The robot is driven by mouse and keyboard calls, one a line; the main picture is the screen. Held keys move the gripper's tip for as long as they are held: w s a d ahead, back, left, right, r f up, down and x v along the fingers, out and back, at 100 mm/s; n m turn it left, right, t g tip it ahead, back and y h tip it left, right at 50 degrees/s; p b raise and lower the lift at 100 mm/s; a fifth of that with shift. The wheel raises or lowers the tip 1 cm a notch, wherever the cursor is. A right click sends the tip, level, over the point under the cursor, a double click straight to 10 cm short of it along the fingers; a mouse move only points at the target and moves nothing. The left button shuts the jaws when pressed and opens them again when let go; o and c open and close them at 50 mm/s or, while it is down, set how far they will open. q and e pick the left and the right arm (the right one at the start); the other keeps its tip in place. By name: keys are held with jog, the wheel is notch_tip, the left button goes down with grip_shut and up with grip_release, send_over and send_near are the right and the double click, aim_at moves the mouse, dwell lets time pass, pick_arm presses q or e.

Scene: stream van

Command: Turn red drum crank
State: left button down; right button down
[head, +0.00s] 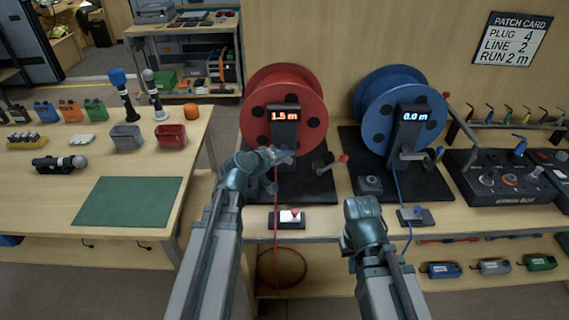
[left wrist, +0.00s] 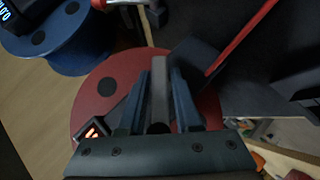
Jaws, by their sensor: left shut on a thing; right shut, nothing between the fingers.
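The red drum (head: 262,92) stands on a black base, and its display (head: 285,115) reads 1.5 m. My left gripper (head: 277,157) is low in front of the drum, where its crank is mostly hidden by the fingers. In the left wrist view the gripper (left wrist: 160,100) is shut on a grey bar, the crank handle (left wrist: 159,80), with the red drum (left wrist: 95,90) behind it. A red cable (head: 276,195) runs down in front of the drum. My right gripper (head: 361,208) is shut and empty, in front of the bench between the drums.
A blue drum (head: 370,105) with its display at 0.0 m stands to the right. A black control box (head: 505,180) is at far right. The green mat (head: 127,202) on the left table is clear.

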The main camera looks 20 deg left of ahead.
pick_arm(q)
jog(key=n+t+h+b, duration=0.1)
jog(key=b, duration=0.2)
jog(key=n+t+h+b, duration=0.1)
jog(key=h+b, duration=0.1)
jog(key=b, duration=0.1)
jog(key=shift+a+f+n+t, duration=0.1)
jog(key=shift+f+n+t, duration=0.2)
jog(key=shift+f+n, duration=0.1)
jog(key=shift+r+n+t+h+b, duration=0.3)
jog(key=shift+n+t+h+b, duration=0.5)
jog(key=shift+b, duration=0.85)
jog(key=shift+r, duration=0.1)
jog(key=c, duration=0.8)
grip_release()
jog(key=shift+o, duration=0.2)
